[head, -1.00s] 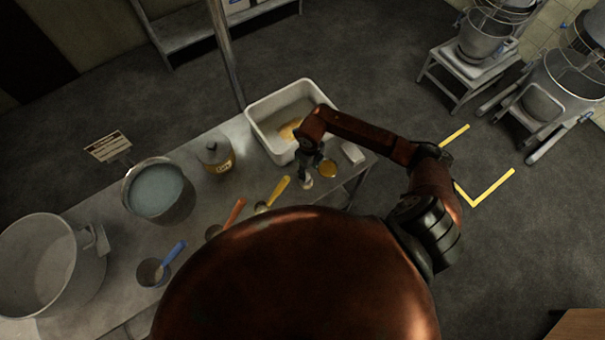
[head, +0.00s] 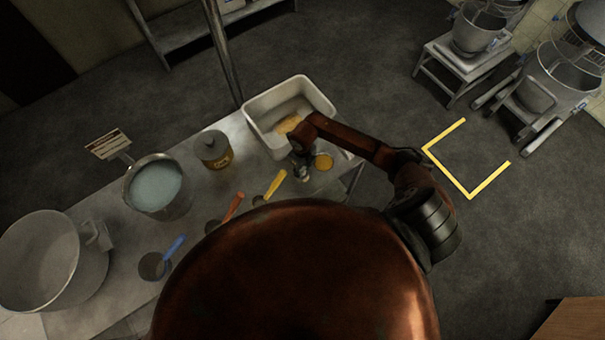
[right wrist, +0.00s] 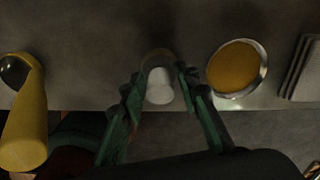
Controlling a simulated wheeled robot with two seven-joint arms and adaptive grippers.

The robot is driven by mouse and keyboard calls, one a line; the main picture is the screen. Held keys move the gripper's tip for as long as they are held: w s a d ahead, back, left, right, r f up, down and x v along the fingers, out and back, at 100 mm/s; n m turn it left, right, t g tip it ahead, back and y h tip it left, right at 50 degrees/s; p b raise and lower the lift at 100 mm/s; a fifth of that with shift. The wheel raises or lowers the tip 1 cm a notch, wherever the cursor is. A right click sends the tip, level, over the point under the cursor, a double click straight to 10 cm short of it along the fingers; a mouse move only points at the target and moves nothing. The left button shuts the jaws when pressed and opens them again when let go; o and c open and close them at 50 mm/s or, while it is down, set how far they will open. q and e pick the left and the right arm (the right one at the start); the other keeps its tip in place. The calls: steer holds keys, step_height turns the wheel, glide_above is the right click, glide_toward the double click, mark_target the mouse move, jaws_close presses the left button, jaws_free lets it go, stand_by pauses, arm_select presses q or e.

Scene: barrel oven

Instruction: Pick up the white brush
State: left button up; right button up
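A small whitish, round-topped thing (right wrist: 160,86) stands between the finger ends of my right gripper in the right wrist view. It could be the white brush, but I cannot tell its full shape. My right gripper (right wrist: 162,78) has its fingers apart, one on each side of this thing, with narrow gaps showing. In the head view my right gripper (head: 302,166) is low over the table's near right part, just left of a dish of yellow-brown stuff (head: 323,161). The dish also shows in the right wrist view (right wrist: 236,68). My left gripper is not in view.
A yellow-handled scoop (head: 275,186) lies left of my right gripper. A white tub (head: 262,108) stands behind it. A can (head: 214,150), a pot (head: 158,187) and other scoops stand further left. A pale stacked block (right wrist: 301,70) is right of the dish.

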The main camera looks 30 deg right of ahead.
steer(key=shift+s, duration=0.1)
steer(key=c, duration=0.3)
steer(key=shift+c, duration=0.8)
jaws_close()
steer(key=shift+d+r+b, duration=0.1)
steer(key=shift+r+b, duration=0.3)
steer(key=shift+r, duration=0.25)
steer(key=shift+r+b, duration=0.4)
steer(key=shift+r, duration=0.35)
arm_select(q)
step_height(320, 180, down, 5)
steer(key=b, duration=0.3)
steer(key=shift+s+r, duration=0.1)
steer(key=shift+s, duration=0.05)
arm_select(e)
steer(key=s+a+r, duration=0.7)
steer(key=s+r, duration=0.3)
steer(key=s, duration=0.2)
steer(key=shift+a+r, duration=0.15)
steer(key=shift+a, duration=0.1)
